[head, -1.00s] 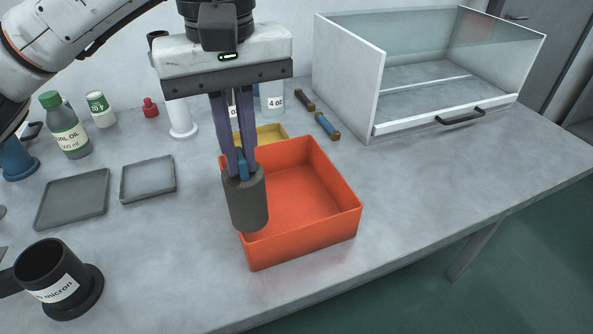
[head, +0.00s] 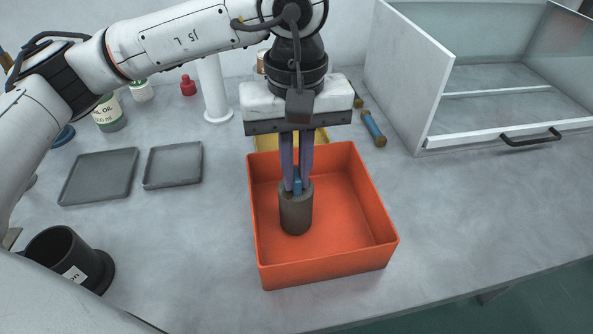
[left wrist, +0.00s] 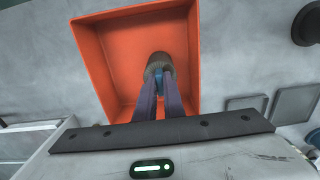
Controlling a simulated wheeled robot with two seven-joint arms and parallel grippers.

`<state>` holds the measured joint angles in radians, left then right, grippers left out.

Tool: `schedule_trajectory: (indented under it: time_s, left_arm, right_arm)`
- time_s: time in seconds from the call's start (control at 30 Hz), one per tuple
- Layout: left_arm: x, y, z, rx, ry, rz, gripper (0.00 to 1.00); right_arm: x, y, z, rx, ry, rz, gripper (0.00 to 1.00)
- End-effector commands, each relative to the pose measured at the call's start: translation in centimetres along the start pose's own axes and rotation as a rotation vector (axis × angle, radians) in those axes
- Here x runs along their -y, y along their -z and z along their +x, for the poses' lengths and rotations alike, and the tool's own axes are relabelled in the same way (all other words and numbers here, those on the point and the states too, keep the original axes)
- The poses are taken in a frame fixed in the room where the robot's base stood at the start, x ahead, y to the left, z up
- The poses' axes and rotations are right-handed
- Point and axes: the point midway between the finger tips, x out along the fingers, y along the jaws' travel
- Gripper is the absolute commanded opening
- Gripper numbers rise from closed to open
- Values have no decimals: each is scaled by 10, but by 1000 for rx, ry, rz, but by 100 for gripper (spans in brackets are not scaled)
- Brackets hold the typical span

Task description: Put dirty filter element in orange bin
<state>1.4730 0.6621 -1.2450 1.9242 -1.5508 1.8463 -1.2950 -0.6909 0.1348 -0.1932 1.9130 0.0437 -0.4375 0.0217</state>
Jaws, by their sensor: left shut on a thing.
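The orange bin (head: 350,225) stands on the table in the middle of the head view. The dirty filter element (head: 296,212), a dark grey-brown cylinder with a blue top piece, is inside the bin's outline, toward its left side. My left gripper (head: 297,184) is shut on the blue top and holds the filter upright. Whether its base touches the bin floor cannot be told. In the left wrist view the filter (left wrist: 159,66) shows between the fingers, with the orange bin (left wrist: 115,50) around it. My right gripper is not in view.
Two grey trays (head: 100,177) lie left of the bin, and a yellow tray (head: 265,141) lies behind it. A black cup (head: 62,255) stands front left. A clear-fronted case (head: 470,85) stands at the back right. The table right of the bin is clear.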

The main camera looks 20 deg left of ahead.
Motion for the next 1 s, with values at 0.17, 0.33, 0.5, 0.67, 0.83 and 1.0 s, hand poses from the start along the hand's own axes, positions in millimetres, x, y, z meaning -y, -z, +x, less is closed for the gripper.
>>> schedule_trajectory:
  time_s: [0.17, 0.33, 0.5, 0.67, 0.83, 1.0]
  left_arm:
    - [0, 0, 8, -1, -1, 1, 0]
    - [0, 0, 10, -1, -1, 1, 0]
    - [0, 0, 11, -1, 0, 1, 22]
    - [0, 0, 11, -1, 0, 1, 27]
    - [0, 0, 10, -1, 0, 1, 27]
    - [-1, 0, -2, -2, -3, 0, 27]
  right_arm:
    - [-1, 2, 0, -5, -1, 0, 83]
    - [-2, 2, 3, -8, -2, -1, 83]
    - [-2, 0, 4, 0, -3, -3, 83]
    - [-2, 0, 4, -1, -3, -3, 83]
    - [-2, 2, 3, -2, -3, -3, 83]
    - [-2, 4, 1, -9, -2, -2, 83]
